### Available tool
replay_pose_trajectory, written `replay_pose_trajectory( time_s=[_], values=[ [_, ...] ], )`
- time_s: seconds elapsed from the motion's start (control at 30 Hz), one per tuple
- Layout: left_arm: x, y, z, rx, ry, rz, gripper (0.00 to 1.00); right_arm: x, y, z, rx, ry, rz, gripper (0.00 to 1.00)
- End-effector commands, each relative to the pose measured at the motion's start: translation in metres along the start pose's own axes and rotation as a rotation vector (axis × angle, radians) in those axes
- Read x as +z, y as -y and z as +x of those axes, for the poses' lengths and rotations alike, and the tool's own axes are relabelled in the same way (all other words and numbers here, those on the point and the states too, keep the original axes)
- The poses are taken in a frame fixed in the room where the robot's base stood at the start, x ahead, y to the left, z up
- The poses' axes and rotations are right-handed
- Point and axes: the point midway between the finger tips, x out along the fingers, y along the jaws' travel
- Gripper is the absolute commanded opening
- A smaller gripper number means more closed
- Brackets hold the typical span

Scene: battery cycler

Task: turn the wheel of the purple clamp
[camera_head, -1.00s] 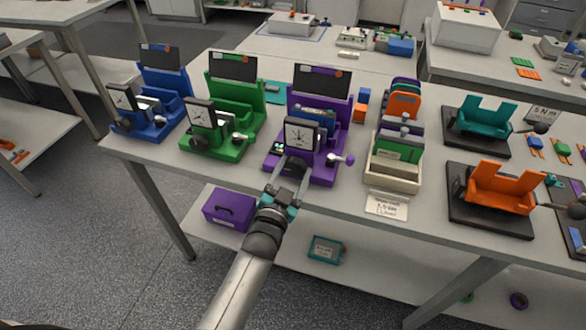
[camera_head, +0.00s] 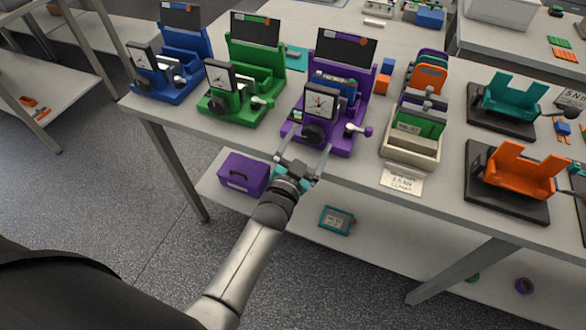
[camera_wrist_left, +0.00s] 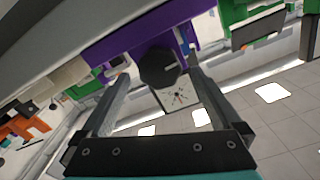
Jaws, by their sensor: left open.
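The purple clamp (camera_head: 353,90) stands near the table's front edge, with a dark display panel, a white dial (camera_head: 320,102) and a small side lever (camera_head: 358,131). Its dark round wheel (camera_head: 313,133) is on the front, just below the dial. My left gripper (camera_head: 304,151) is open and empty, in front of and slightly below the wheel. In the left wrist view, the wheel (camera_wrist_left: 158,68) appears between the fingertips (camera_wrist_left: 158,73), seemingly beyond them. The dial (camera_wrist_left: 175,96) shows below the wheel there. My right gripper is not in view.
A green clamp (camera_head: 250,84) and a blue clamp (camera_head: 185,68) stand to the left. A beige rack (camera_head: 409,147) of upright plates is close on the right. Teal (camera_head: 503,97) and orange (camera_head: 514,168) cradles stand further right. A purple box (camera_head: 243,174) is on the lower shelf.

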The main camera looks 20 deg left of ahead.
Motion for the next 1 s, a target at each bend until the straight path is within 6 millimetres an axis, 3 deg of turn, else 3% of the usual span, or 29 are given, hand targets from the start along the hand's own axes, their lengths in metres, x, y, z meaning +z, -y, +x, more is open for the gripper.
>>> replay_pose_trajectory(
  time_s=[0.6,0.8,1.0],
  values=[
    [0.000,0.000,-0.112,0.002,0.003,0.000,0.98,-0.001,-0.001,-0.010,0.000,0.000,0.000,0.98],
    [0.000,0.000,-0.133,0.001,0.001,0.000,0.98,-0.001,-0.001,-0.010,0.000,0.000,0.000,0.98],
    [0.000,0.000,-0.138,0.001,0.001,0.000,0.98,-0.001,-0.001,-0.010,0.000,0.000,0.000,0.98]
  ],
)
